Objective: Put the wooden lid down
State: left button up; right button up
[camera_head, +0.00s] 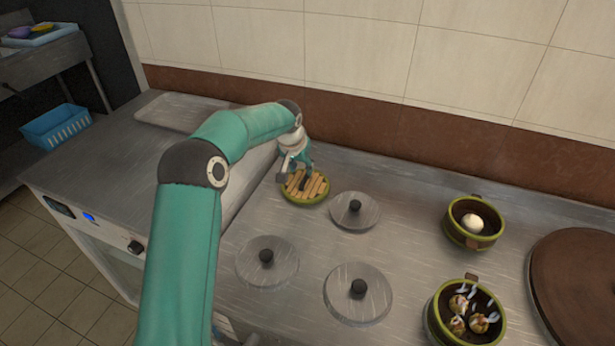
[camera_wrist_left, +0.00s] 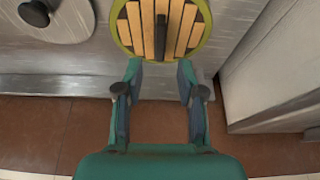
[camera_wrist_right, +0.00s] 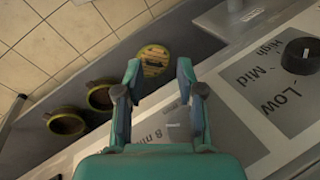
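The wooden lid (camera_head: 318,188) is round, with pale slats, a green rim and a dark bar handle. It lies flat at the back left of the steel counter, seemingly on its top. In the left wrist view the lid (camera_wrist_left: 185,30) is just beyond the fingertips, its handle in line with the gap between them. My left gripper (camera_head: 302,170) is right above the lid in the head view. Its fingers (camera_wrist_left: 161,68) are apart with nothing between them. My right gripper (camera_wrist_right: 158,70) is open and empty, in front of a control panel, and is out of the head view.
Three grey lids with black knobs (camera_head: 355,211) (camera_head: 267,262) (camera_head: 358,293) sit near the wooden lid. Two green-rimmed pots with food (camera_head: 449,232) (camera_head: 433,318) and a large brown lid (camera_head: 580,285) are at right. The right wrist view shows green-rimmed round containers (camera_wrist_right: 67,122) and a knob (camera_wrist_right: 301,56).

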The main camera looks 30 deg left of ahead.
pick_arm(q)
jog(key=v, duration=0.5)
jog(key=shift+s, duration=0.1)
dwell(0.3)
